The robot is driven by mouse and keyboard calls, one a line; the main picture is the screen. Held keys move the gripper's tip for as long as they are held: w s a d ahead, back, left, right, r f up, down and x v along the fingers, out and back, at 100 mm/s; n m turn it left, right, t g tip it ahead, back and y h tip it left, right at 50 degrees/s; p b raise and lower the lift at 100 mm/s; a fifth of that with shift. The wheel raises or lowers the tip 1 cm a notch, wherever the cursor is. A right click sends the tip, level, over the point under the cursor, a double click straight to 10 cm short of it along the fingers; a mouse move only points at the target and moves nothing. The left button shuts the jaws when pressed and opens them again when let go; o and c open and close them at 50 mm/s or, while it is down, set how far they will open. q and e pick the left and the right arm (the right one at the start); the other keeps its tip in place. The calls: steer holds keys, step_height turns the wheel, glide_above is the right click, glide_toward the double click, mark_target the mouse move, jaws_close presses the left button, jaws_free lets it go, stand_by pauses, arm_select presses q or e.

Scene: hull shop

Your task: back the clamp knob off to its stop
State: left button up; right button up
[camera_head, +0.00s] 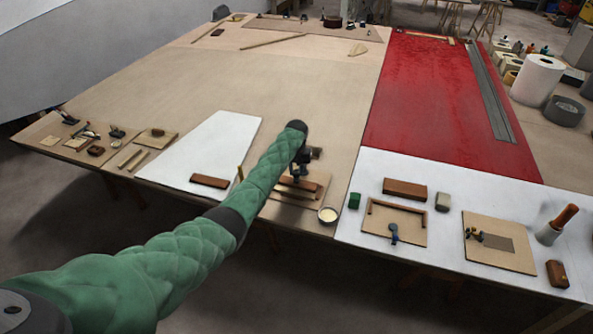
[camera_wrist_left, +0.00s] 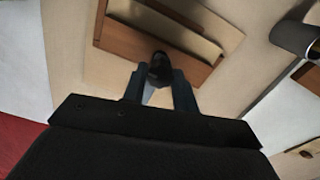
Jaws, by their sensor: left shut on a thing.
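The clamp knob (camera_wrist_left: 160,68) is a small dark rounded piece in the left wrist view. It sits between the two fingers of my left gripper (camera_wrist_left: 159,88), which is shut on it. In the head view my left gripper (camera_head: 301,168) is at the end of the green-sleeved arm, over a small board with brown wooden pieces (camera_head: 299,186) near the table's front edge. The knob and most of the clamp are hidden or too small to tell apart there. In the wrist view a brown wooden piece (camera_wrist_left: 122,38) lies just beyond the knob. My right gripper is not in view.
A white sheet (camera_head: 215,150) lies left; bare table lies beyond.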

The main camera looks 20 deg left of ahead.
mark_target(296, 171)
arm_select(q)
steer(key=o, duration=1)
steer(key=shift+w+r, duration=0.1)
steer(key=shift+r, duration=0.05)
steer(key=shift+c, duration=0.2)
steer(key=shift+r+b, duration=0.4)
step_height(296, 171, up, 2)
steer(key=shift+r+b, duration=0.25)
steer(key=shift+b, duration=0.35)
step_height(296, 171, up, 3)
steer(key=shift+r+b, duration=0.1)
steer(key=shift+b, duration=0.5)
steer(key=shift+r, duration=0.6)
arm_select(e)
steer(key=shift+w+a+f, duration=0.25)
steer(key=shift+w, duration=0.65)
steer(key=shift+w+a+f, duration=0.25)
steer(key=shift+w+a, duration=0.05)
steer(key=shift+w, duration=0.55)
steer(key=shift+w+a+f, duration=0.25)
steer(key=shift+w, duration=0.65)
